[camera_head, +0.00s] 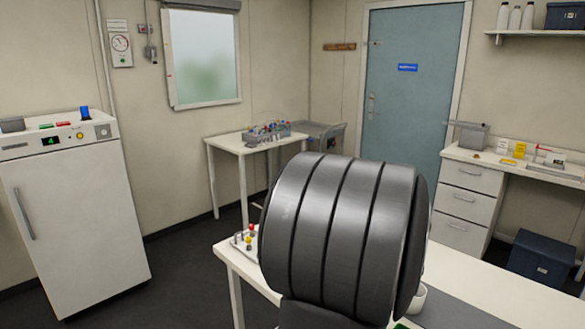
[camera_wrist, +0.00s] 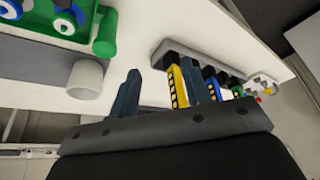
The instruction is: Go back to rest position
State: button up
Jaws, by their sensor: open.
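My gripper (camera_wrist: 163,80) shows in the wrist view with its two dark fingers apart. In that view, a yellow piece with dark dots (camera_wrist: 178,87) appears just left of the right finger. I cannot tell how far beyond the fingers it is. Blue and green pieces (camera_wrist: 212,90) stand in a row to its right, along a grey rack (camera_wrist: 215,62). In the head view, my own dark grey arm link fills the middle front and hides the gripper and much of the bench.
A white bench (camera_head: 480,287) runs across the front right, with a small tray of coloured caps (camera_head: 237,241) at its left end. The wrist view shows green-and-blue equipment (camera_wrist: 68,22) and a white cup (camera_wrist: 86,77) at left. Dark floor lies open around the fridge (camera_head: 80,225).

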jog(key=shift+n, duration=0.5)
jog(key=shift+w+a+f, duration=0.1)
jog(key=shift+a+f, duration=0.05)
jog(key=shift+a, duration=0.75)
jog(key=shift+a+f, duration=0.2)
jog(key=shift+a, duration=0.65)
jog(key=shift+w+a+f, duration=0.1)
jog(key=shift+a+f, duration=0.05)
jog(key=shift+a, duration=0.75)
jog(key=s+a+r+m+t, duration=0.1)
jog(key=s+r, duration=0.3)
jog(key=s, duration=0.4)
jog(key=s+r+m, duration=0.1)
jog(key=s+r, duration=0.3)
jog(key=s, duration=0.4)
jog(key=s+a+f+m+h, duration=0.1)
jog(key=s+f+m, duration=0.1)
jog(key=s, duration=0.4)
jog(key=s+a+f+m+h, duration=0.1)
jog(key=s+a+f, duration=0.1)
jog(key=s, duration=0.5)
jog(key=shift+f+m+g, duration=0.2)
jog(key=shift+m+g, duration=0.2)
